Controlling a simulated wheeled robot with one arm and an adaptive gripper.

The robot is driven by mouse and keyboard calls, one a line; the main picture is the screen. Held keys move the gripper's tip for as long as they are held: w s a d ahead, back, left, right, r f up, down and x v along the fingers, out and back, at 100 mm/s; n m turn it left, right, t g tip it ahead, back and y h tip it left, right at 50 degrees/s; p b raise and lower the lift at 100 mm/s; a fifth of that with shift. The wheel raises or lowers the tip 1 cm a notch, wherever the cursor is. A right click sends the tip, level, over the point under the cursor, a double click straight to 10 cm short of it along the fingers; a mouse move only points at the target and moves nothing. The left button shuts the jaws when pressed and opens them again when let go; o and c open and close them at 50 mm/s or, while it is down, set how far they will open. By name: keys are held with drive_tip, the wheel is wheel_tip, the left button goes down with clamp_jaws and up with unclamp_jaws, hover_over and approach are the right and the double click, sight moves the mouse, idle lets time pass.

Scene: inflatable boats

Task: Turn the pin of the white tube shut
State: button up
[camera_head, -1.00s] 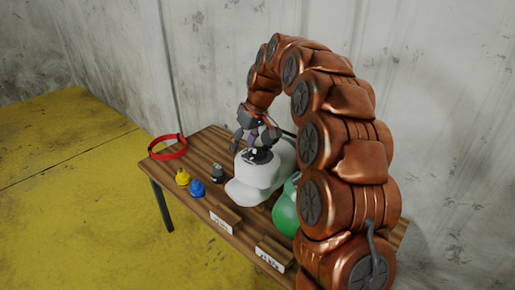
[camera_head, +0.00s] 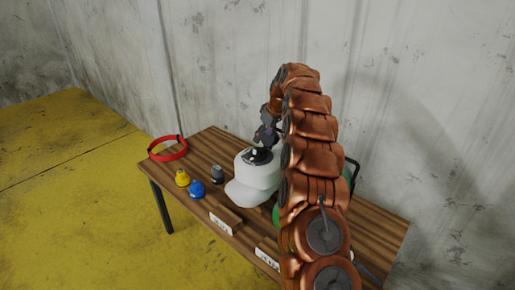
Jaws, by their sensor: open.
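The white tube (camera_head: 253,179) stands on the wooden table, its right part hidden by my arm. A dark round valve fitting (camera_head: 257,156) sits on its top, with a small light spot in the middle; the pin's own position is too small to tell. My gripper (camera_head: 262,140) is open, just above and behind the valve. It appears apart from the valve, though its fingers are small and partly merge with the dark fitting.
A red ring (camera_head: 167,148) lies at the table's far left. A yellow cap (camera_head: 182,178), a blue cap (camera_head: 197,189) and a grey cap (camera_head: 217,174) stand left of the tube. A green tube (camera_head: 276,217) is mostly hidden behind my arm.

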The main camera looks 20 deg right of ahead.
sight(257, 149)
drive_tip(key=p+x, duration=0.1)
drive_tip(key=x, duration=0.6)
drive_tip(key=shift+a+f+p, duration=0.15)
drive_tip(key=shift+f+p, duration=0.15)
drive_tip(key=shift+p, duration=0.05)
drive_tip(key=c, duration=1.2)
